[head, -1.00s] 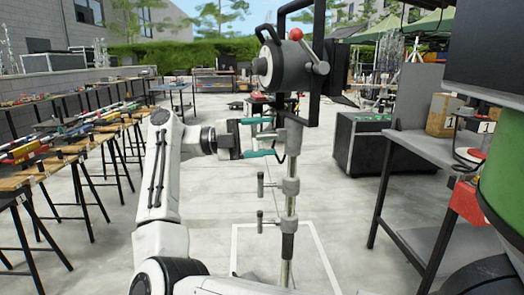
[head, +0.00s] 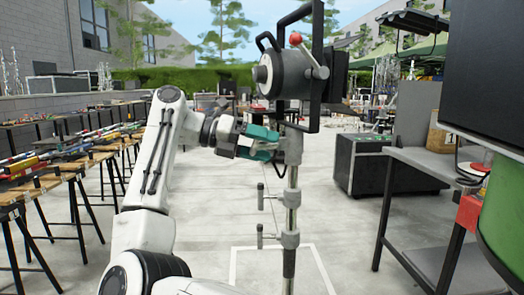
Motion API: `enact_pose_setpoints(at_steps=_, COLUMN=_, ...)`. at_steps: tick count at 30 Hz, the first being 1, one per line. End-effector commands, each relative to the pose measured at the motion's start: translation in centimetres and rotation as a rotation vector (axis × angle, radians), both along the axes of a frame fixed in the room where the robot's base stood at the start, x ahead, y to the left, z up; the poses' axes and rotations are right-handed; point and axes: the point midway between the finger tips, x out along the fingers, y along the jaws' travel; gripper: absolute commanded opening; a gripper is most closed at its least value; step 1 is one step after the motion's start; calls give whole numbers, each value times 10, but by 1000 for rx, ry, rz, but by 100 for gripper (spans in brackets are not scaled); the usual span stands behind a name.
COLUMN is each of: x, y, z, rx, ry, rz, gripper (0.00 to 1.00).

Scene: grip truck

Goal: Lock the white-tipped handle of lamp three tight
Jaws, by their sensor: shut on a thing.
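The lamp (head: 285,75) is a dark grey round housing with a black frame, on top of an upright metal stand (head: 291,205). A red-balled lever (head: 308,55) shows on its near side. My gripper (head: 264,143), with teal fingers, is at the left of the stand's top collar (head: 292,145), just under the lamp. It is shut on a handle there. The fingers hide the handle, so its white tip cannot be seen. Two lower collars (head: 289,239) on the stand carry small grey upright handles.
Trestle tables (head: 50,180) with coloured tools line the left. A black case (head: 370,165) stands behind right, and a grey workbench (head: 440,165) is at the right. A white outline (head: 318,262) marks the floor around the stand. Open floor lies between.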

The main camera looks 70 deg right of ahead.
Motion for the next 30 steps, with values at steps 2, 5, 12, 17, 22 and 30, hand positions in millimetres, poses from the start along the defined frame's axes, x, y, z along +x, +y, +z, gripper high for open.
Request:
enact_pose_setpoints(at_steps=2, x=1, y=1, z=-2, rx=-58, ry=-49, rz=1, gripper=38)
enact_pose_setpoints(at_steps=5, x=1, y=1, z=-3, rx=-132, ry=-108, rz=1, gripper=38)
enact_pose_setpoints(at_steps=12, x=1, y=0, z=-3, rx=-300, ry=-240, rz=1, gripper=38)
enact_pose_setpoints(at_steps=17, x=1, y=0, z=-3, rx=-392, ry=-314, rz=1, gripper=38)
enact_pose_setpoints(at_steps=22, x=1, y=0, z=-3, rx=-466, ry=-372, rz=0, gripper=38)
enact_pose_setpoints(at_steps=30, x=2, y=-1, z=-3, rx=-528, ry=-420, rz=1, gripper=38)
